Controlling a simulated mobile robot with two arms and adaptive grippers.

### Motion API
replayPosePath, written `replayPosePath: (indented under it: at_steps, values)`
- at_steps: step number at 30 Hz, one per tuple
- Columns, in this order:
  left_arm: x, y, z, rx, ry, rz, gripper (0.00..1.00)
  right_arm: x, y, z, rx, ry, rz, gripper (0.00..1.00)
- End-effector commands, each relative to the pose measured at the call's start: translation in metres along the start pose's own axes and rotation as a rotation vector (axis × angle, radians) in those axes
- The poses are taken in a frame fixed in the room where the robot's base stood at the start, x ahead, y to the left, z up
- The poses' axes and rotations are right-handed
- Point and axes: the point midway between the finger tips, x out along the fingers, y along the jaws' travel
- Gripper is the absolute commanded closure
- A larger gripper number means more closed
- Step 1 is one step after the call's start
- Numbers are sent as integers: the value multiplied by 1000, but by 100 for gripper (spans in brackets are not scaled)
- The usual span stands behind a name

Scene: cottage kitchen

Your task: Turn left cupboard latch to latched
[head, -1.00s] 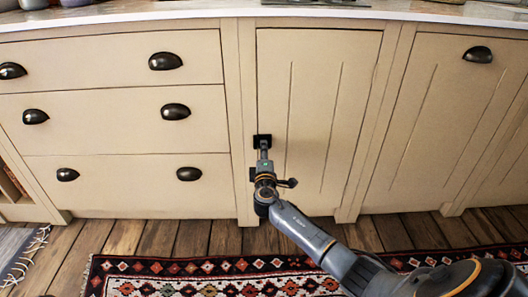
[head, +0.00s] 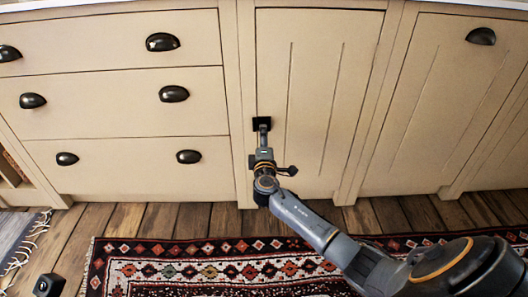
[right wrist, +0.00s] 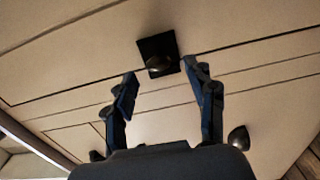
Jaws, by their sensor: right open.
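The cupboard latch is a small black square plate (head: 262,123) on the left edge of the middle cupboard door (head: 315,100). In the right wrist view the latch (right wrist: 158,53) shows a dark rounded knob on its plate, just beyond my fingertips. My right gripper (head: 263,136) is in front of the latch and partly covers it in the head view. In the right wrist view its two fingers (right wrist: 165,85) are open with nothing between them. I cannot tell which way the knob is turned.
Drawers with dark cup handles (head: 174,94) are on the left. Another cupboard door (head: 440,110) with a cup handle is on the right. A patterned rug (head: 190,270) lies on the wooden floor. A small dark object (head: 48,285), unclear to me, is at bottom left.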

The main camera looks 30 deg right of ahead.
Motion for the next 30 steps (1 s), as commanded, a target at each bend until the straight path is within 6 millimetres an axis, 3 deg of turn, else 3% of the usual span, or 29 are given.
replayPosePath:
  at_steps: [6, 13, 18, 30]
  values:
    - [0, 0, 0, -1, -1, 1, 100, -50, -2, 0, 2, 2, -3, 44]
    - [0, 0, 0, -1, -1, 1, 100, -86, -1, 0, 0, 2, -2, 44]
    - [0, 0, 0, -1, -1, 1, 100, -96, 0, 0, -1, 0, -1, 44]
    - [0, 0, -1, -1, 0, 1, 100, -97, 0, 0, -1, 0, -1, 44]
